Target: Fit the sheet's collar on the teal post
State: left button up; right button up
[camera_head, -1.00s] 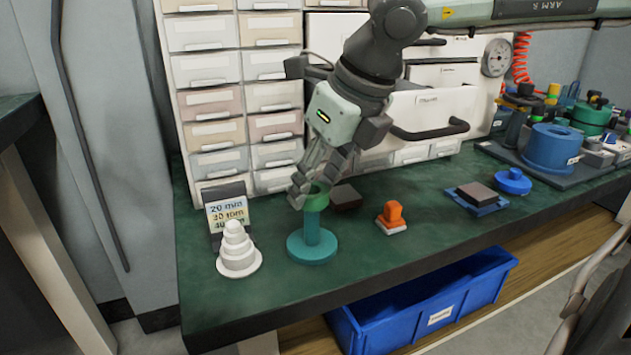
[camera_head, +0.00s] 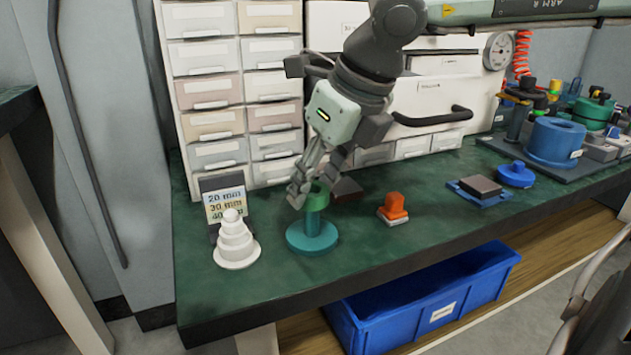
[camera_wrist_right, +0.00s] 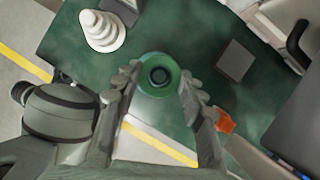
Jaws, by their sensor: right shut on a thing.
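My right gripper (camera_head: 309,187) is shut on a green collar (camera_head: 318,199), its fingers on either side of it. The collar is at the top of the teal post (camera_head: 313,222), which stands upright on its round base (camera_head: 313,237). In the right wrist view, the collar (camera_wrist_right: 158,63) lies between the fingertips (camera_wrist_right: 158,84), with a dark round shape inside its hole. How far the post reaches into the collar is hidden. The sheet (camera_head: 226,205) stands at the left, reading 20 mm, 30 mm and a partly covered 40 mm. My left gripper is not in view.
A white stepped cone (camera_head: 236,246) stands left of the post. An orange-topped block (camera_head: 394,206) and a dark block (camera_head: 347,190) are to its right. Drawers (camera_head: 220,123) line the back. A blue bin (camera_head: 425,305) sits below the bench's front edge.

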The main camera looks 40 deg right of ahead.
aim_at(324, 189)
jog(key=shift+f, duration=0.25)
jog(key=shift+w+d+f+b, duration=0.1)
jog(key=shift+d+f+b, duration=0.15)
jog(key=shift+f+b, duration=0.35)
jog(key=shift+w+d+f+b, duration=0.1)
jog(key=shift+d+f+b, duration=0.1)
jog(key=shift+f+b, duration=0.35)
jog(key=o, duration=1.4)
jog(key=shift+o, duration=0.2)
jog(key=r+p, duration=0.1)
jog(key=r, duration=0.1)
jog(key=r+p, duration=0.2)
jog(key=r, duration=0.1)
jog(key=r+p, duration=0.1)
jog(key=r, duration=0.2)
jog(key=shift+s+a+r, duration=0.1)
jog(key=shift+s+a, duration=0.1)
jog(key=shift+a, duration=0.2)
jog(key=shift+p, duration=0.3)
